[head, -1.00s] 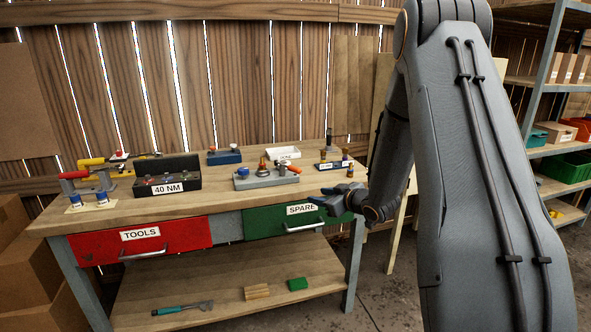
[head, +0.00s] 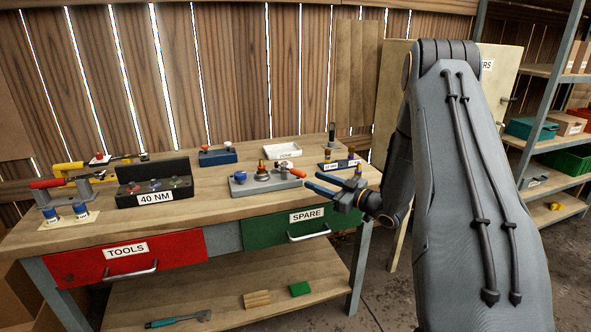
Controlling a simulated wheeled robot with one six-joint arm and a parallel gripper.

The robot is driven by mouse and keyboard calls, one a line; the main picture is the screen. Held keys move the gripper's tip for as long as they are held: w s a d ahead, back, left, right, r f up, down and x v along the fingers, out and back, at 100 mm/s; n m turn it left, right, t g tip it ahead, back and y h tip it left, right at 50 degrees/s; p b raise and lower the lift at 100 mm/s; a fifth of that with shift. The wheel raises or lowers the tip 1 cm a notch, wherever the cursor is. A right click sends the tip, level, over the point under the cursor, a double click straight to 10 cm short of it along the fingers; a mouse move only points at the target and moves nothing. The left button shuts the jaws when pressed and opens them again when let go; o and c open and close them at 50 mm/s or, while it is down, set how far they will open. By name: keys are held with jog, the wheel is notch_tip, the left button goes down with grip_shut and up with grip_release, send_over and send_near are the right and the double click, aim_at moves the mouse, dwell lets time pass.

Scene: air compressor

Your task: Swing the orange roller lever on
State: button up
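A small orange lever (head: 298,173) sits at the right end of a grey base block (head: 258,184) on the workbench. The block also carries a blue knob (head: 239,177) and brass and metal fittings (head: 262,172). My gripper (head: 314,180) is just right of the orange lever in the picture, its fingers pointing left toward it. The two dark blue fingers look spread, with nothing visible between them. I cannot tell whether a fingertip touches the lever. The roller itself is too small to make out.
Behind stand a white tray (head: 283,150), a blue block with knobs (head: 218,156) and a dark blue labelled rack (head: 340,166). Left are a "40 NM" box (head: 154,187) and a red-handled clamp (head: 52,183). The front middle of the bench (head: 215,208) is clear.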

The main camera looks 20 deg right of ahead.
aim_at(299, 175)
jog(key=p+x, duration=0.2)
jog(key=x, duration=0.6)
grip_shut()
